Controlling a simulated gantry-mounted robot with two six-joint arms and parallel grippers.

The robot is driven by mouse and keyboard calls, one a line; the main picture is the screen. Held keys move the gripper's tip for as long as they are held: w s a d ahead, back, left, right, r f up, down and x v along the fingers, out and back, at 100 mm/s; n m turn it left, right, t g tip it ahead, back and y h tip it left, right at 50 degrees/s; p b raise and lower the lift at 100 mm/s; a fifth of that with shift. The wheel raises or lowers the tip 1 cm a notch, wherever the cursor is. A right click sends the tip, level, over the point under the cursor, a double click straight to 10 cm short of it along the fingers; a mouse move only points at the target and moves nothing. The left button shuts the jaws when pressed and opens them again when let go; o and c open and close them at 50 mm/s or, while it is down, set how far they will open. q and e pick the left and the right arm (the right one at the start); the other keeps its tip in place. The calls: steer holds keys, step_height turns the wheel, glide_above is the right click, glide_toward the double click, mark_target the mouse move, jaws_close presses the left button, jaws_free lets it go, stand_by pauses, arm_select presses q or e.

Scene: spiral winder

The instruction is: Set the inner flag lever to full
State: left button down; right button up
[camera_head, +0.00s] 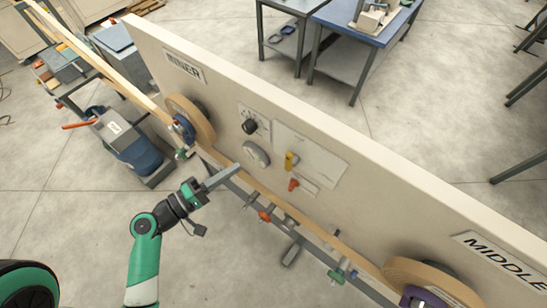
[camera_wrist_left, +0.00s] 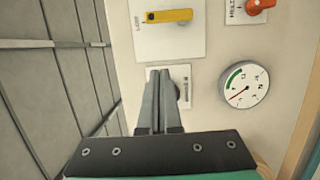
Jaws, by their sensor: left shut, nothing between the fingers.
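A yellow lever (camera_head: 290,161) sits on a white plate on the panel labelled INNER (camera_head: 222,108). In the left wrist view the yellow lever (camera_wrist_left: 168,15) lies sideways across its plate, at the top. An orange-red lever (camera_head: 293,184) is just below it and also shows at the wrist view's top right (camera_wrist_left: 260,6). Which lever is the flag lever is not readable. My left gripper (camera_head: 236,170) is shut and empty, in front of the panel, left of both levers. In the wrist view its fingertips (camera_wrist_left: 165,72) cover most of a black knob.
A round gauge (camera_head: 256,155) and the black knob (camera_head: 250,127) are left of the levers. A wound reel (camera_head: 190,121) stands farther left, another (camera_head: 430,281) near the MIDDLE label. A rail with small fittings (camera_head: 265,215) runs along the panel's foot. Open floor lies in front.

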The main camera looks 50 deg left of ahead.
mark_target(289, 162)
arm_select(q)
steer(key=w+d+b, duration=0.3)
steer(key=w+d, duration=0.1)
steer(key=w, duration=0.6)
steer(key=shift+w+d, duration=0.2)
steer(key=shift+w, duration=0.2)
